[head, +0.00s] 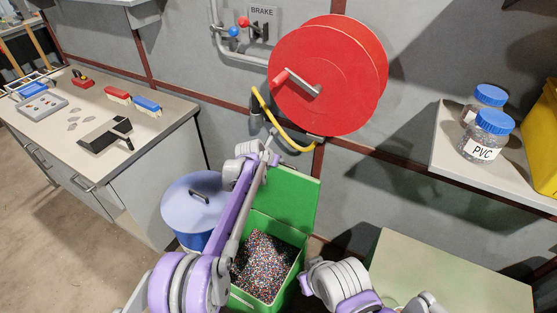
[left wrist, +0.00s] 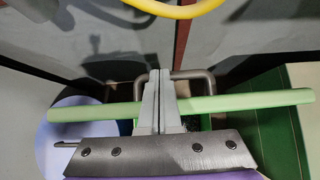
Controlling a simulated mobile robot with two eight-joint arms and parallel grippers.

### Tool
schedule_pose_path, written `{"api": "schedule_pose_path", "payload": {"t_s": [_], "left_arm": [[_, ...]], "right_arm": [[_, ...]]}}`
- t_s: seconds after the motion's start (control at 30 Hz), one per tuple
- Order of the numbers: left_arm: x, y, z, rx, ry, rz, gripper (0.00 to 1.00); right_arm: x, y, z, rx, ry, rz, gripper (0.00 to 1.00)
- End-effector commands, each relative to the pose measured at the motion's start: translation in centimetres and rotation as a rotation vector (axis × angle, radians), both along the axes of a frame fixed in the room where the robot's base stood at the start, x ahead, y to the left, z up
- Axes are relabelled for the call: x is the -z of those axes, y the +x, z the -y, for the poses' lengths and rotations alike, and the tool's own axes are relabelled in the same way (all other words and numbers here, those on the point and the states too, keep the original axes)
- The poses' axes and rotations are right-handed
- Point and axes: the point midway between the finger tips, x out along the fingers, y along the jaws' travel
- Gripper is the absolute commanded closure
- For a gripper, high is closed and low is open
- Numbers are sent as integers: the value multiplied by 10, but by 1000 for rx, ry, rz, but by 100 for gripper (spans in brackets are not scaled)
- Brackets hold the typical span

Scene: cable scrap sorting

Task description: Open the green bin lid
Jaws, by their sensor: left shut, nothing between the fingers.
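The green bin (head: 299,262) stands on the floor below the red reel, filled with multicoloured granules. Its green lid (head: 296,198) is raised, standing up at the back of the bin near the wall. In the left wrist view the lid's edge (left wrist: 265,101) shows as a pale green bar, with a dark handle (left wrist: 207,84) beyond it. My left gripper (head: 267,152) is at the top of the lid, its fingers (left wrist: 161,85) shut and empty, crossing the bar beside the handle. Whether they touch it I cannot tell. My right arm shows at the lower right; its gripper is not visible.
A blue bin with a pale lid (head: 190,205) stands left of the green bin. A yellow hose (head: 270,115) hangs from the red reel (head: 325,85) close above my left gripper. A pale green surface (head: 430,275) is at the right. A workbench (head: 165,115) is at the left.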

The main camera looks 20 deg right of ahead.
Motion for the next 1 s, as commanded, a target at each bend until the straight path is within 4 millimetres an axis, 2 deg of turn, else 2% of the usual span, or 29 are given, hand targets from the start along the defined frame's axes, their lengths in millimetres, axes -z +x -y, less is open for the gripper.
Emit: {"api": "schedule_pose_path", "payload": {"t_s": [0.03, 0.17, 0.4, 0.6, 0.9, 1.0], "left_arm": [[4, 1, -9, -4, 11, -2, 100], [-9, -7, -17, -5, 9, -1, 100], [-46, -31, -36, -2, 2, 3, 100], [-70, -46, -50, -1, -1, 5, 100], [-81, -53, -56, 2, -1, 8, 100], [-86, -56, -66, 27, 27, 31, 100]], "right_arm": [[2, 0, 0, 0, 0, -1, 100], [4, -1, 0, 0, 0, -2, 100], [7, -2, 0, 0, 0, -3, 100], [9, -2, 0, 0, 0, -4, 100], [9, -2, 0, 0, 0, -4, 100], [8, -2, 0, 0, 0, -4, 100]]}}
